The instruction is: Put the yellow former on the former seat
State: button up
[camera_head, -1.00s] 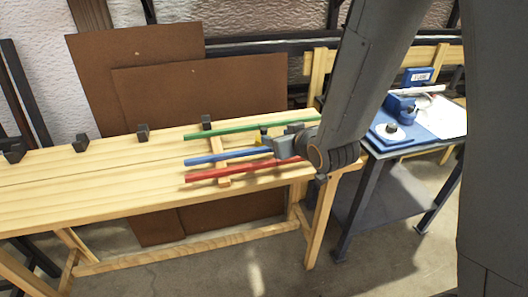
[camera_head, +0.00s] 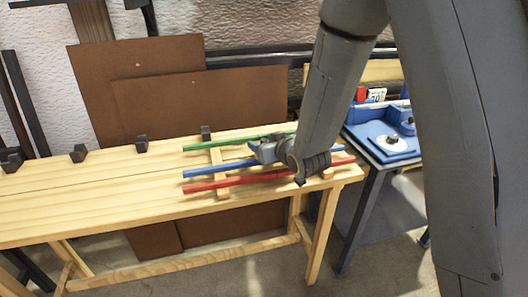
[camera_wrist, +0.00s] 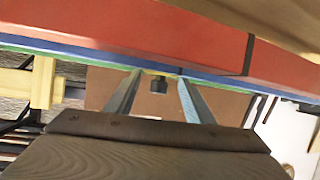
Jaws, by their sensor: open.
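My gripper (camera_head: 257,150) is low over the right part of the bench, among a green lath (camera_head: 192,147), a blue lath (camera_head: 205,171) and a red lath (camera_head: 205,186). In the wrist view its two fingers (camera_wrist: 158,82) stand apart with nothing held between them. The red lath (camera_wrist: 110,35) crosses the top of that view, with the blue lath (camera_wrist: 215,75) and a green edge behind it. I cannot make out the yellow former now; my gripper and wrist hide part of the bench. I cannot tell which part is the former seat.
The laths lie across pale wooden crosspieces (camera_head: 219,177) on the wooden bench (camera_head: 100,195). Black blocks (camera_head: 141,146) line its back edge. Brown panels (camera_head: 200,98) lean behind. A side table with a blue fixture (camera_head: 385,147) stands right. The bench's left part is mostly clear.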

jog(key=shift+s, duration=0.1)
grip_shut()
jog(key=shift+f, duration=0.1)
dwell(0.3)
